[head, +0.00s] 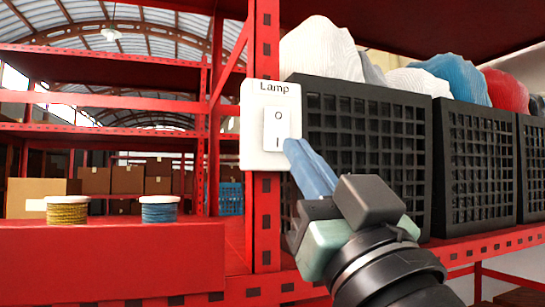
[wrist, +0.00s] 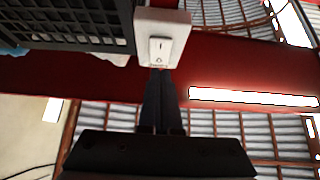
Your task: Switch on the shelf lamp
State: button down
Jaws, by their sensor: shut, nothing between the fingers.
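The lamp switch is a white plate labelled "Lamp" (head: 252,142) on a red shelf upright. Its white rocker (head: 276,122) has O at the top and I at the bottom. The plate (wrist: 178,22) and rocker (wrist: 160,49) also show, upside down, in the wrist view. My gripper (head: 290,147) is shut and empty, its blue fingertips in front of the rocker's lower right edge in the head view. In the wrist view my dark fingertips (wrist: 159,72) end close to the rocker's O side. I cannot tell whether they touch it or which way the rocker is tilted.
Black lattice crates (head: 368,150) holding rounded, coloured items stand right of the switch. Two thread spools, yellow (head: 67,212) and blue (head: 159,211), stand on a red surface at left. A bright white strip (wrist: 254,97) shows along the red beam in the wrist view.

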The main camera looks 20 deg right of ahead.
jog(key=w+f+b+v, duration=0.1)
jog(key=b+v, duration=0.3)
jog(key=v, duration=0.5)
jog(key=shift+f+b, duration=0.3)
jog(key=shift+f, duration=0.1)
